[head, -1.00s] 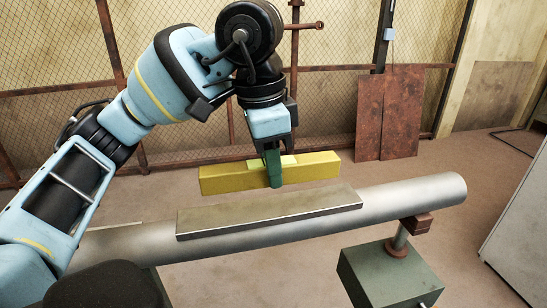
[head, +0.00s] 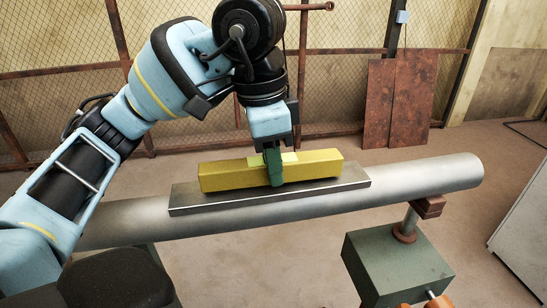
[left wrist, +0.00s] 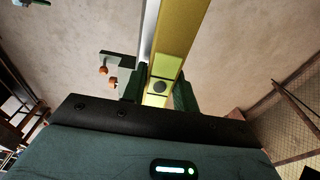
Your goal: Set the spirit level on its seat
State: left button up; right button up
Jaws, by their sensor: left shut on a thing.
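The spirit level is a yellow bar (head: 315,166) with a pale green patch at its middle. My left gripper (head: 274,178) is shut on it from above, near its middle. In the left wrist view the level (left wrist: 176,30) runs between the two fingers. The seat is a flat grey metal plate (head: 345,187) on top of the pipe. In the head view the level appears over the plate's rear part, roughly along it. I cannot tell whether it touches the plate or is slightly above it. My right gripper is not in view.
The grey pipe (head: 440,177) runs across the view. A brown block (head: 428,206) supports its right part, above a green box (head: 395,265). Rusty panels (head: 400,100) lean by the mesh fence behind. A light grey cabinet (head: 525,235) stands at the right. Floor shows around the pipe.

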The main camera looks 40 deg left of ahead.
pick_arm(q)
jog(key=shift+f, duration=0.35)
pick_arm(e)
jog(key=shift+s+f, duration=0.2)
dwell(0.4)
pick_arm(q)
jog(key=o, duration=1.2)
jog(key=shift+c, duration=0.2)
jog(key=r, duration=0.2)
jog(key=r+p, duration=0.1)
jog(key=r, duration=0.4)
jog(key=shift+s+a+r+p, duration=0.2)
jog(key=shift+s+a+p, duration=0.1)
jog(key=shift+s+p, duration=0.1)
jog(key=shift+r, duration=0.25)
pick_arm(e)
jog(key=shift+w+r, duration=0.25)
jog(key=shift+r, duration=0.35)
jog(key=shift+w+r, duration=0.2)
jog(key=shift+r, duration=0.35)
pick_arm(q)
jog(key=shift+f, duration=0.15)
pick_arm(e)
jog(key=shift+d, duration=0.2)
